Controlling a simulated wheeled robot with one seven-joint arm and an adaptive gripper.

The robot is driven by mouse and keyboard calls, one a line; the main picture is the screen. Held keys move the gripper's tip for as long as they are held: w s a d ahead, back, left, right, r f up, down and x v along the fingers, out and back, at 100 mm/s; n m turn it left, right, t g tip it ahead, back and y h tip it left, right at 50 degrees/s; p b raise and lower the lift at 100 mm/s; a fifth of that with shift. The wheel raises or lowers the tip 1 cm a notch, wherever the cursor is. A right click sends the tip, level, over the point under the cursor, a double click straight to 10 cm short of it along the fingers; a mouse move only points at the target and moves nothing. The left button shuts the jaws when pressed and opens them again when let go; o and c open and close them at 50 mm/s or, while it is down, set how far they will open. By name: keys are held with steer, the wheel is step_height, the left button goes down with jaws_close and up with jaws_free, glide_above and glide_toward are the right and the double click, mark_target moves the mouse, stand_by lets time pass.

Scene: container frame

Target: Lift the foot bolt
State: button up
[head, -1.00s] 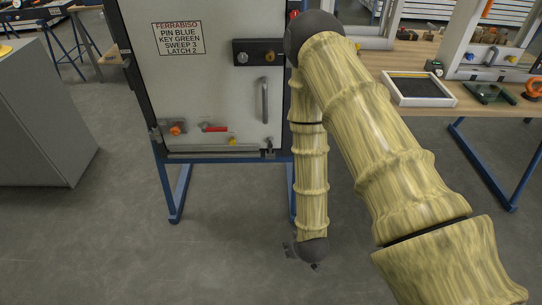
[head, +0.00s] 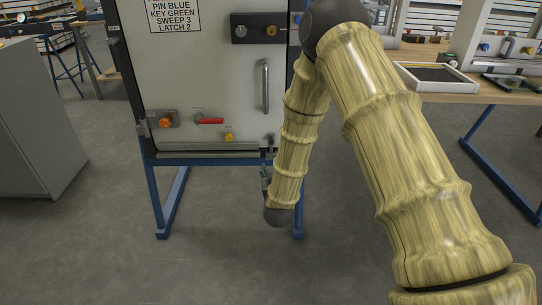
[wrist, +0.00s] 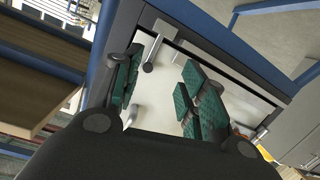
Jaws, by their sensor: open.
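The foot bolt (head: 270,141) is a small dark fitting at the lower right corner of the light grey door panel (head: 195,85). In the wrist view it appears as a grey rod with a rounded end (wrist: 151,57), upper middle, seen between the spread fingers and beyond them. My gripper (wrist: 155,85) is open and empty, with green-padded fingers. In the head view my gripper (head: 265,176) is mostly hidden behind my wrist, just below the door's lower right corner. Contact with the bolt does not show.
The door also carries an orange knob (head: 165,122), a red lever (head: 211,121), a yellow knob (head: 229,137) and a vertical handle (head: 265,86). A blue stand (head: 172,200) holds the frame. A grey cabinet (head: 35,125) stands left; a workbench (head: 485,96) stands right.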

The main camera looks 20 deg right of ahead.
mark_target(271, 143)
steer(key=shift+m+t+h, duration=0.3)
steer(key=shift+t+h, duration=0.4)
steer(key=shift+t, duration=0.2)
steer(key=b+x, duration=0.2)
steer(key=x, duration=0.2)
steer(key=r+b+x, duration=0.1)
steer(key=b+x, duration=0.1)
steer(key=x, duration=0.3)
steer(key=r+b+x, duration=0.1)
steer(key=b+x, duration=0.1)
steer(key=x, duration=0.3)
steer(key=shift+w+a+r, duration=0.2)
steer(key=shift+w, duration=0.05)
jaws_close()
